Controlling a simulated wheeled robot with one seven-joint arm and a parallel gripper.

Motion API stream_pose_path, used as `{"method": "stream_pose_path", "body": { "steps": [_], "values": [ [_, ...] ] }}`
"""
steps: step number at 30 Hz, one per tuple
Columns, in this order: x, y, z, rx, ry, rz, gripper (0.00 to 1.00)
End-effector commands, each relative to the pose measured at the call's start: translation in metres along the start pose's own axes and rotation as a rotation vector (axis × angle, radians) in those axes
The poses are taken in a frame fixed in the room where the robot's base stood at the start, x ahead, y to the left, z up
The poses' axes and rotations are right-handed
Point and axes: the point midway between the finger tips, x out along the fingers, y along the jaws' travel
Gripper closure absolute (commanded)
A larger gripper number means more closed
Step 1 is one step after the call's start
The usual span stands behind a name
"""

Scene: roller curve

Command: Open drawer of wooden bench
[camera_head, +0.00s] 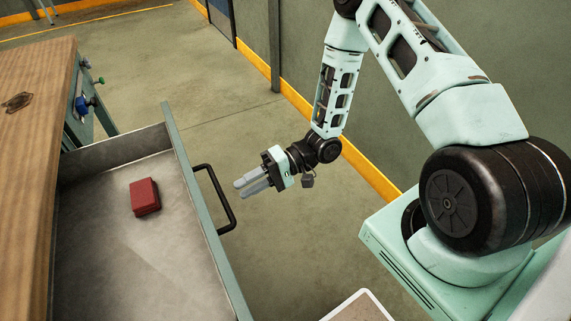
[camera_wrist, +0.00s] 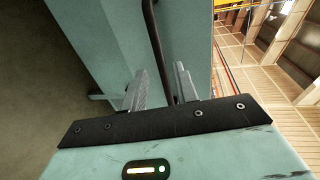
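The wooden bench (camera_head: 38,110) stands at the left with its drawer (camera_head: 196,215) pulled far out. The drawer has a pale grey inside and a teal front with a black bar handle (camera_head: 222,200). A small red box (camera_head: 144,197) lies inside. My gripper (camera_head: 239,188) is just right of the handle, with its fingers pointing toward it and a small gap showing. In the wrist view my two fingers (camera_wrist: 160,85) are apart, and the dark handle (camera_wrist: 156,40) runs through the view between them. Nothing appears gripped.
A blue vise-like item and a green knob (camera_head: 100,80) are at the bench's far side. A green-grey wall with a yellow base strip (camera_head: 370,170) runs behind my arm. A pale-rimmed panel (camera_head: 358,308) shows at the bottom. Floor beyond the drawer is clear.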

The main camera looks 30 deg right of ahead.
Motion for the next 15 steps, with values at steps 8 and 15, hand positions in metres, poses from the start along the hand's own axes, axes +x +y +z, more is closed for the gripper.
{"method": "stream_pose_path", "body": {
  "steps": [8,15],
  "values": [
    [-0.065,0.0,-0.001,-0.001,0.004,0.002,0.7],
    [-0.099,0.0,0.0,-0.001,0.001,0.0,0.7]
  ]
}}
